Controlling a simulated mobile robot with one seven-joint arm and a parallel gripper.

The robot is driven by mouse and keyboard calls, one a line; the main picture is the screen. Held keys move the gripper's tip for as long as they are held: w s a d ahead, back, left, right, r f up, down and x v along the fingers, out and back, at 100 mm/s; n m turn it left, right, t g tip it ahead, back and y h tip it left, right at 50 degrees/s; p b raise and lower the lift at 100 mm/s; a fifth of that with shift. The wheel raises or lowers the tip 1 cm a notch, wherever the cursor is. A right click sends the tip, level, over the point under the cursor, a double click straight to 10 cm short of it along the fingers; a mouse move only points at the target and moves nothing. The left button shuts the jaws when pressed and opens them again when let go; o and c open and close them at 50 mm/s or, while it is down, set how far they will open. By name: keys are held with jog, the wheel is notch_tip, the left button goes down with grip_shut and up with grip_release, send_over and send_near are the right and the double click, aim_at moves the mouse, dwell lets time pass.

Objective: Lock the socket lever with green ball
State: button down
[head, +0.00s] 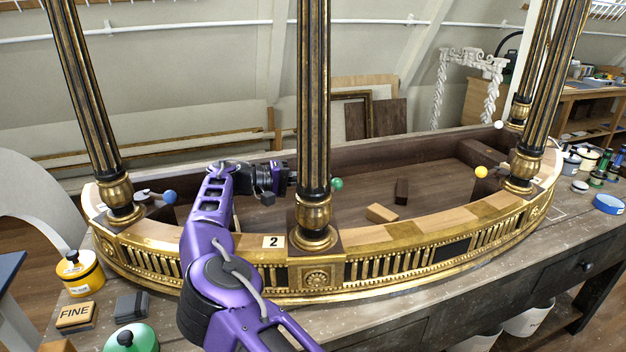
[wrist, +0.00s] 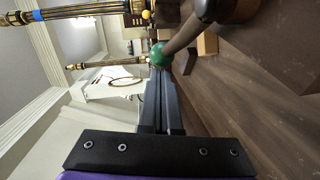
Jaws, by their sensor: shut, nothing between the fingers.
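The green ball (head: 337,184) shows just right of the middle gilt column in the head view. In the wrist view the green ball (wrist: 161,55) sits at the end of a brown lever rod (wrist: 184,36), which runs up and right to a dark rounded part. My gripper (wrist: 158,75) is shut and empty, its fingertips pointing at the ball. The tips look close to the ball; I cannot tell whether they touch. In the head view my gripper (head: 285,178) reaches rightward to the column, which hides the lever and perhaps the fingertips.
The middle column (head: 314,110) stands between my gripper and the ball in the head view. Other levers carry a blue ball (head: 169,196), a yellow ball (head: 481,171) and a white ball (head: 499,125). Wooden blocks (head: 382,212) lie on the console floor, otherwise largely bare.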

jog(key=shift+s+d+b, duration=0.2)
jog(key=shift+s+d, duration=0.1)
jog(key=shift+d, duration=0.4)
jog(key=shift+s+d+b, duration=0.2)
jog(key=shift+s+d, duration=0.05)
jog(key=shift+d, duration=0.4)
jog(key=shift+s+d+b, duration=0.2)
jog(key=shift+s+d, duration=0.1)
jog(key=shift+d, duration=0.4)
jog(key=shift+s+d+m+g, duration=0.2)
jog(key=shift+m+g, duration=0.2)
jog(key=shift+g, duration=0.15)
jog(key=shift+s+d+m+g, duration=0.2)
jog(key=shift+m+g, duration=0.2)
jog(key=shift+g, duration=0.15)
jog(key=shift+s, duration=0.15)
jog(key=shift+s+d, duration=0.2)
jog(key=shift+d, duration=0.05)
send_near(340, 185)
jog(key=shift+s+a+p, duration=0.45)
jog(key=shift+s+a, duration=0.25)
jog(key=shift+a, duration=0.15)
